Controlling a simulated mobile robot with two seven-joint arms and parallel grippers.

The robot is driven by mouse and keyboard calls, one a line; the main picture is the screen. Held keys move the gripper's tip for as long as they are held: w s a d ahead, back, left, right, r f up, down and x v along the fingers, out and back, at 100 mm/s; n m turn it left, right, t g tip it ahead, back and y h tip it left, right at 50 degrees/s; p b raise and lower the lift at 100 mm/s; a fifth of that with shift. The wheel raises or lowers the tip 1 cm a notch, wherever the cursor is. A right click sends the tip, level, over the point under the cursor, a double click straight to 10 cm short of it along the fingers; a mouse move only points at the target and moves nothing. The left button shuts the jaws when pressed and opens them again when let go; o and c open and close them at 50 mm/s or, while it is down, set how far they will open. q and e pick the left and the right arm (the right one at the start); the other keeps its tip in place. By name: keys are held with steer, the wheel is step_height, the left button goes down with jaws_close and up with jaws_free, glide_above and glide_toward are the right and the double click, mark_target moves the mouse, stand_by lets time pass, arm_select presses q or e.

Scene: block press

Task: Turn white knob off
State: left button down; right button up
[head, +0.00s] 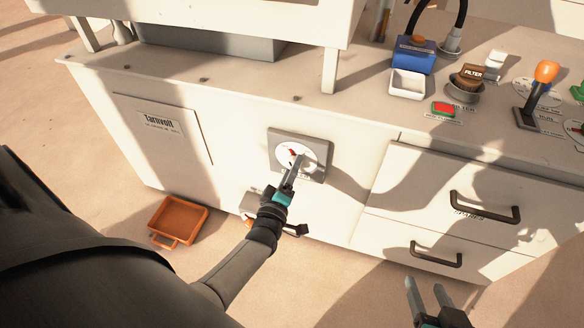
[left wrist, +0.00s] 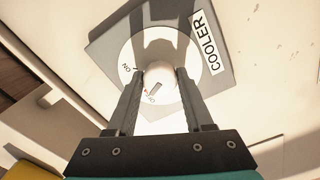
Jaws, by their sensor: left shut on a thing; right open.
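The white knob (left wrist: 158,73) sits on a round white dial (left wrist: 186,62) on a grey square plate labelled COOLER (left wrist: 112,42). In the head view the plate (head: 318,168) is on the cabinet front, and a red mark shows on the dial. My left gripper (head: 295,164) reaches the dial. In the left wrist view its fingers (left wrist: 157,82) are shut on the knob, one on each side. A dark mark on the knob slants toward a small label below it, partly legible as OFF; ON is at the left. My right gripper (head: 424,286) is open and empty at the lower right.
Drawers with dark handles (head: 486,208) are right of the dial. Another dark handle is partly hidden behind my left wrist. An orange tray (head: 178,220) lies on the floor at left. The countertop holds an orange-topped lever (head: 541,85), a red button (head: 444,108) and a blue box (head: 415,54).

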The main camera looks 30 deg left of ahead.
arm_select(q)
steer(key=shift+r+n, duration=0.1)
steer(key=shift+n, duration=1.6)
steer(key=shift+c, duration=1.4)
jaws_free()
